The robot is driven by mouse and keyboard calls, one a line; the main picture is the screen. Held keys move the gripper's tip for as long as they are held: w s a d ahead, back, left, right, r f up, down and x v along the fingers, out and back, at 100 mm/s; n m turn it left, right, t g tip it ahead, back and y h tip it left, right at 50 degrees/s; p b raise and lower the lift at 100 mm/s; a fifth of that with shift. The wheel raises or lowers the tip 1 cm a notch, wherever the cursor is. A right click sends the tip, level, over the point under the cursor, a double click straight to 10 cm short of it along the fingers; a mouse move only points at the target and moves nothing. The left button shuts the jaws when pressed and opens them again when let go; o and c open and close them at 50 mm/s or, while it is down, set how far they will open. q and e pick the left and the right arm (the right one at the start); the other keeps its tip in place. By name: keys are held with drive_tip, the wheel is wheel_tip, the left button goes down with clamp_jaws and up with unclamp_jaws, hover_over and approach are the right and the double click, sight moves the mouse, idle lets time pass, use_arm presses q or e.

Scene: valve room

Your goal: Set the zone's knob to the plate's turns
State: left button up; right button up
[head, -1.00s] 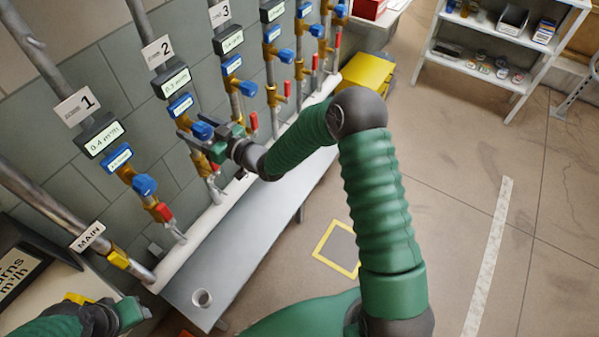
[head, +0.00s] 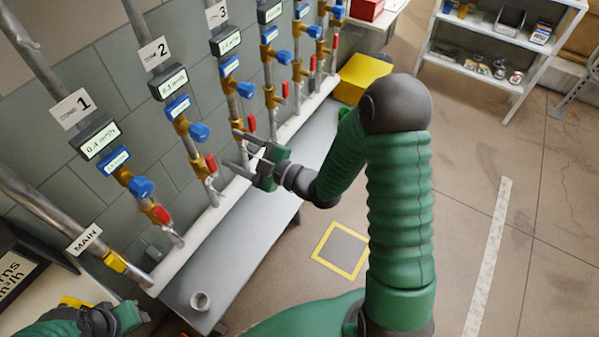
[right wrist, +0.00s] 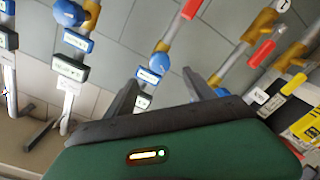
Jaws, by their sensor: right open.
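A row of vertical pipes carries blue knobs, displays and red-handled valves. The zone 1 knob (head: 141,188), zone 2 knob (head: 198,132) and zone 3 knob (head: 246,90) show clearly. My right gripper (head: 236,149) is open and empty, right of the zone 2 knob and below the zone 3 knob, apart from both. In the right wrist view a blue knob (right wrist: 160,62) shows beyond and between the open fingers. The plate (head: 14,274) at the lower left is cut off; "turns" and "m³/h" are partly readable. My left gripper (head: 130,316) is at the lower left, its jaws unclear.
A yellow box (head: 362,78) stands at the far end. A shelf (head: 505,40) stands at the back right. The floor to the right is clear.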

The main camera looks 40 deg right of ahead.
drive_tip(key=s+d+f+m+p, duration=0.3)
drive_tip(key=s+d+m+p, duration=0.2)
drive_tip(key=s+d, duration=0.4)
drive_tip(key=s, duration=0.3)
drive_tip(key=shift+s+d+h+p, duration=0.3)
drive_tip(key=shift+s+d+h, duration=0.05)
drive_tip(key=shift+s+h, duration=0.05)
